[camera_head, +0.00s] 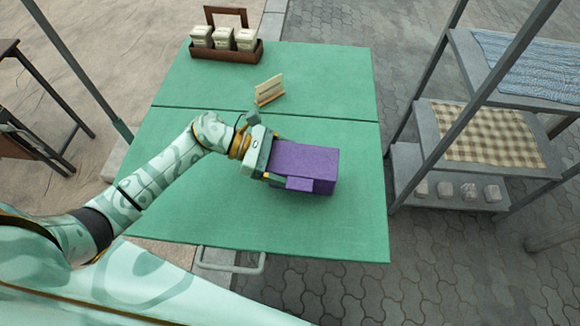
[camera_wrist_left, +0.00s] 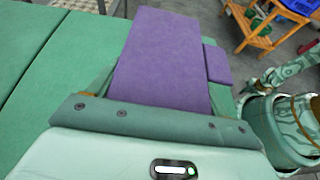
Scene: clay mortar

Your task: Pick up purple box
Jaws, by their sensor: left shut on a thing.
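The purple box (camera_head: 308,162) is at the front right part of the green table (camera_head: 190,205), with a smaller purple block on its near side. My left gripper (camera_head: 272,165) reaches in from the left and is shut on the box's left end. In the left wrist view the purple box (camera_wrist_left: 160,58) extends away from the gripper (camera_wrist_left: 145,98), and its fingers are mostly hidden. I cannot tell whether the box is touching the table or raised slightly.
A brown wooden caddy (camera_head: 213,56) with several pale containers stands at the table's back left. A small wooden stand (camera_head: 269,91) is behind my left gripper. A grey shelf rack (camera_head: 425,140) with folded cloths stands right of the table. The table's front left is clear.

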